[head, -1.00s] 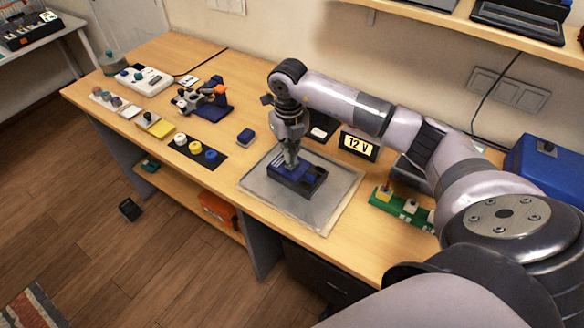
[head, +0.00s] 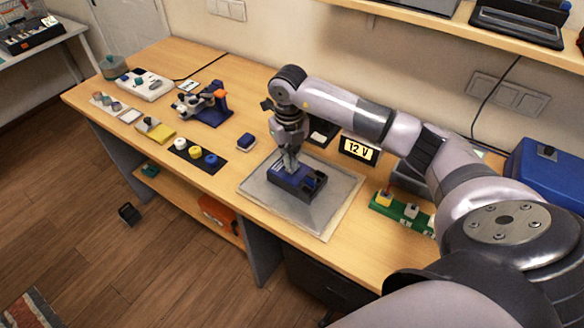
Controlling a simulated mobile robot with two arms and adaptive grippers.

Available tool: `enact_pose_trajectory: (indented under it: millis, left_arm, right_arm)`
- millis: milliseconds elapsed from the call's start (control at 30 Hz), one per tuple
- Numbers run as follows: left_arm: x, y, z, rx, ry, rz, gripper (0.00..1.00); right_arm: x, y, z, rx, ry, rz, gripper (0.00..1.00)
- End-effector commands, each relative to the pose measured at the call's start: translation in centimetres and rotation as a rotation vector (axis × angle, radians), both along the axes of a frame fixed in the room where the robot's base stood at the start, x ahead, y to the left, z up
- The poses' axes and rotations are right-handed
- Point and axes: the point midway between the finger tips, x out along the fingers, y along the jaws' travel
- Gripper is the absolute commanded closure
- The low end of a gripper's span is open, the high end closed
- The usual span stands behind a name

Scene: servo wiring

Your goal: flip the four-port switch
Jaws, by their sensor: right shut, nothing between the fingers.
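A dark box with a blue top (head: 311,184), which looks like the four-port switch, sits on the grey mat (head: 333,214). My right gripper (head: 289,170) points down at the left end of this box. Its fingers are shut with nothing between them, and the fingertips are at or just over the box's top. I cannot tell whether they touch it. The details of the box's ports and any lever are too small to make out, and its left end is partly hidden by the fingers. My left gripper is out of view.
A small blue block (head: 246,140) lies left of the mat. A 12 V display (head: 358,149) stands behind it. A green board (head: 400,210) with parts is at the right. A dark strip with coloured knobs (head: 197,156) and a blue clamp stand (head: 217,108) are further left.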

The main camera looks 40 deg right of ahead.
Motion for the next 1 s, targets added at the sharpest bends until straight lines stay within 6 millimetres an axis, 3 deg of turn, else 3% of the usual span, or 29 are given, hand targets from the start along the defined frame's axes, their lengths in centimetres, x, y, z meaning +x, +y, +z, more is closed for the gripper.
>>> enact_pose_trajectory:
  millis: [1000]
  left_arm:
    - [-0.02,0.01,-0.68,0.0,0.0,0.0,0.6]
  right_arm:
    - [0.0,-0.01,-0.87,0.0,0.0,0.0,1.0]
